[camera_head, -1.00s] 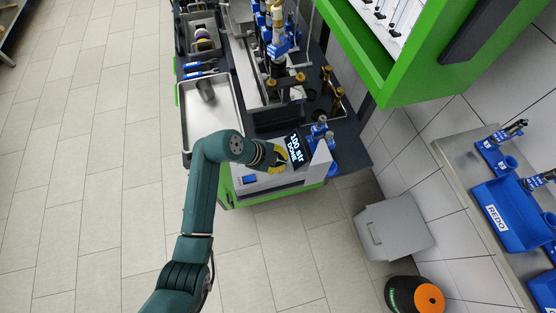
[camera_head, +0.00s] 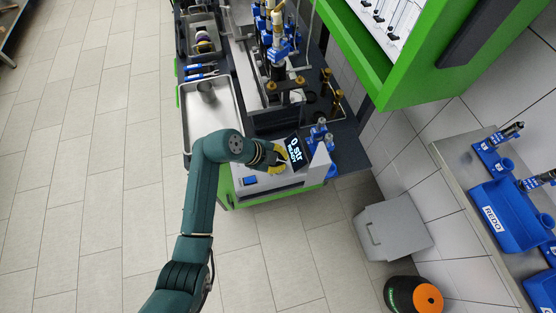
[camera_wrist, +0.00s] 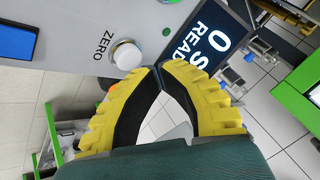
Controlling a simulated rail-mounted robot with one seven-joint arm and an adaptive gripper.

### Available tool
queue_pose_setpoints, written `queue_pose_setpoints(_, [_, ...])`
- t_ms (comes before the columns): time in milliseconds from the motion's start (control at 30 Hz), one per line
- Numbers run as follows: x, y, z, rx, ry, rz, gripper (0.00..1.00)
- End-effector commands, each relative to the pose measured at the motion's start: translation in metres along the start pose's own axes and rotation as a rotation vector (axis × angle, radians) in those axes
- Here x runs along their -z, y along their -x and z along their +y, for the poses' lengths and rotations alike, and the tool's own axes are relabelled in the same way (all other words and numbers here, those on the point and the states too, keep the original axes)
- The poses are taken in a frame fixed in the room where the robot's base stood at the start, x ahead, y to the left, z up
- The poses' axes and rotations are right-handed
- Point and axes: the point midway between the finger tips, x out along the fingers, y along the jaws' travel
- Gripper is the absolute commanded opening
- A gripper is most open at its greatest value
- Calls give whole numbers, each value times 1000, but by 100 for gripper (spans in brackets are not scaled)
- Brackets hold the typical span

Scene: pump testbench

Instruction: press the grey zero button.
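The zero button (camera_wrist: 127,55) is a round, light grey knob beside the printed word ZERO on the console panel (camera_wrist: 75,35), in the wrist view. In the head view I cannot make it out behind my gripper. My gripper (camera_wrist: 158,70) has yellow ribbed fingers with dark inner pads, and their tips meet with nothing between them. The tips are just right of the button in the wrist view; I cannot tell whether they touch it. In the head view my gripper (camera_head: 275,160) is over the console. The display (camera_head: 294,150) reads "0 str READY".
A blue screen (camera_wrist: 18,40) and a small green light (camera_wrist: 166,31) are on the panel. Small blue fittings (camera_head: 319,132) stand right of the display. A metal tray (camera_head: 233,115) lies behind my arm, and a grey box (camera_head: 394,230) stands on the floor at right.

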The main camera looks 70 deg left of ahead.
Motion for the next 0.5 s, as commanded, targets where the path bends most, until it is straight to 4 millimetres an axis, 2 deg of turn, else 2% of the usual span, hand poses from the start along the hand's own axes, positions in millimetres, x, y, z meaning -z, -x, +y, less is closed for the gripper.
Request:
queue_pose_setpoints(267, [0,0,0,0,0,0,0])
queue_pose_setpoints(500, [9,17,-9,0,-1,0,0])
